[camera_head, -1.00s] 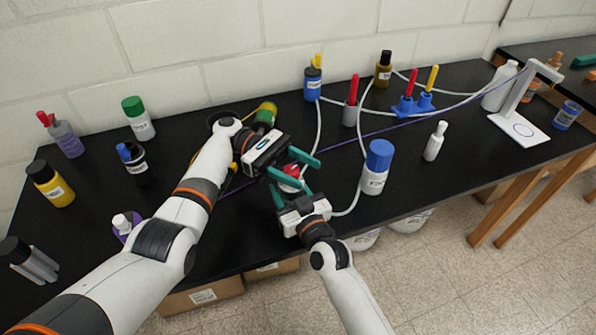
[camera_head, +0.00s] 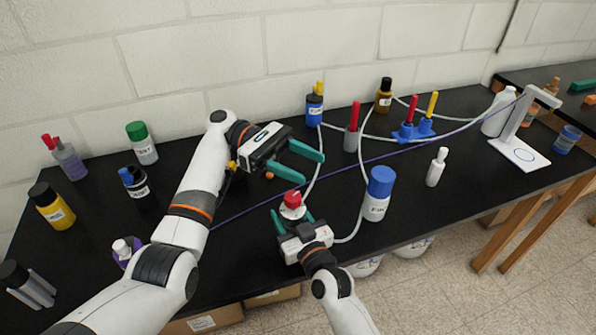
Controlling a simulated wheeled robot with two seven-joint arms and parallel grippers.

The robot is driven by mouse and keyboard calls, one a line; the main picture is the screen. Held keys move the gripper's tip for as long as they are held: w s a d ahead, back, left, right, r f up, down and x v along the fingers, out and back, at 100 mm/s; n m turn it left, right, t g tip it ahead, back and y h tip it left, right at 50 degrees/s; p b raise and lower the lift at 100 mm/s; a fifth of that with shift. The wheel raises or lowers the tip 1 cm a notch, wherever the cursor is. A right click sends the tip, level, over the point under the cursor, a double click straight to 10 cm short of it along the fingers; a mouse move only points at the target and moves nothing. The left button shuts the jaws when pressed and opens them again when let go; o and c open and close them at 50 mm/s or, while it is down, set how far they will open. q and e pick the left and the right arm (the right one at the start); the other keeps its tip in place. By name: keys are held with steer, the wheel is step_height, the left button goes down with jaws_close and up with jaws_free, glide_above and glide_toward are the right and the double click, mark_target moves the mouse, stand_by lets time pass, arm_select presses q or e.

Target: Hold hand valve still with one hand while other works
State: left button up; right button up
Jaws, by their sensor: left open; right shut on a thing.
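The hand valve (camera_head: 292,199), a small part with a red knob on a whitish body, stands near the front edge of the black bench. My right gripper (camera_head: 293,216) is shut on its lower body from the front, and the red knob shows above the fingers. My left gripper (camera_head: 313,167) is open and empty, with green fingers, above and behind the valve and apart from it. The valve's lower part is hidden by my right gripper.
A blue-capped bottle (camera_head: 377,194) stands close right of the valve. Pale tubing (camera_head: 362,178) and a purple line (camera_head: 398,147) cross the bench (camera_head: 460,160). Red and yellow droppers in blue holders (camera_head: 415,131) stand behind. Several bottles stand at left.

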arm_select(q)
steer(key=w+f+m+t+y, duration=0.55)
steer(key=w+m+t, duration=0.4)
steer(key=t, duration=0.45)
steer(key=a+f+m+t+y, duration=0.2)
steer(key=a+f+m, duration=0.1)
steer(key=m, duration=0.2)
steer(key=s+a+f+m+t+y, duration=0.1)
steer(key=a+f+m+t+y, duration=0.1)
steer(key=m, duration=0.4)
steer(key=s+a+f+m+t+y, duration=0.1)
steer(key=a+f+m+t+y, duration=0.2)
steer(key=a+m, duration=0.1)
steer(key=shift+s+a+f+m+y, duration=0.1)
steer(key=shift+a+f+m+y, duration=0.2)
steer(key=shift+m, duration=0.45)
steer(key=s+r+m+t+y, duration=0.1)
steer(key=s+m+t, duration=0.25)
steer(key=m, duration=0.55)
steer(key=m+t+h, duration=0.3)
steer(key=m+h, duration=0.1)
steer(key=m, duration=1)
glide_toward(291, 205)
steer(key=shift+y, duration=0.25)
steer(key=x, duration=1.1)
steer(key=shift+w+d, duration=0.15)
steer(key=shift+w, duration=0.2)
